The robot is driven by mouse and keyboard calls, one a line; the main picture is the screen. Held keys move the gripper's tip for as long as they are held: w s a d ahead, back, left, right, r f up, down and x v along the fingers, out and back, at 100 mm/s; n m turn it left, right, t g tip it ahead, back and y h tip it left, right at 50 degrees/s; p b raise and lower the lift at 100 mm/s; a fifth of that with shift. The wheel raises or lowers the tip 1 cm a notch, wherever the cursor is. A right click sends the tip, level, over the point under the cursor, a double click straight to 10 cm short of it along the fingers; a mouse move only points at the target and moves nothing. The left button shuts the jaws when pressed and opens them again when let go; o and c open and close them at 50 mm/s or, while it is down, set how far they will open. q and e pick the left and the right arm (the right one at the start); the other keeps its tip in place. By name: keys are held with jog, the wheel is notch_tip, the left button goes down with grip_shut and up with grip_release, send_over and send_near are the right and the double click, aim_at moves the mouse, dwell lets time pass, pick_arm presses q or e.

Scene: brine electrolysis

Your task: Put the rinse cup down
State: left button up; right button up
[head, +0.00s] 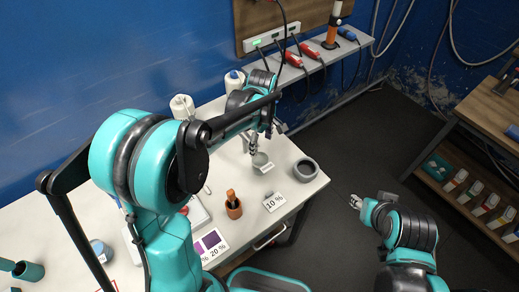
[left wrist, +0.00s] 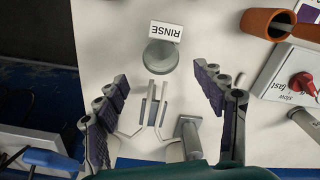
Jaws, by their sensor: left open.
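The rinse cup (head: 260,159) is a small grey round vessel standing on the white table beside a RINSE label (head: 265,169). In the left wrist view the cup (left wrist: 160,57) is seen from above, with the label (left wrist: 166,31) just past it. My left gripper (left wrist: 160,78) is open, its dark ridged fingers spread wide on either side, with the cup just beyond the tips and apart from them. In the head view the left gripper (head: 267,141) is over the table, partly hidden by its arm. My right gripper (head: 357,202) is over the floor, away from the table.
A pronged metal piece (left wrist: 150,106) and a grey block (left wrist: 190,133) stand between the left fingers. A grey ring-shaped vessel (head: 306,169), a 10 % card (head: 275,202) and a brown pot (head: 233,207) are nearby. White bottles stand behind; a shelf (head: 335,55) runs along the wall.

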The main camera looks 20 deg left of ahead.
pick_arm(q)
jog(key=s+a+r+m+t, duration=0.1)
jog(key=s+r+m+t, duration=0.2)
jog(key=s+m, duration=0.4)
jog(key=s+a+r+m+t, duration=0.2)
jog(key=s+r+m+t, duration=0.2)
jog(key=s+m, duration=0.3)
jog(key=s, duration=0.2)
jog(key=shift+s+a+m, duration=0.15)
jog(key=shift+s+m, duration=0.25)
notch_tip(320, 180, down, 6)
jog(key=b, duration=0.6)
jog(key=shift+f, duration=0.2)
jog(key=shift+r, duration=0.3)
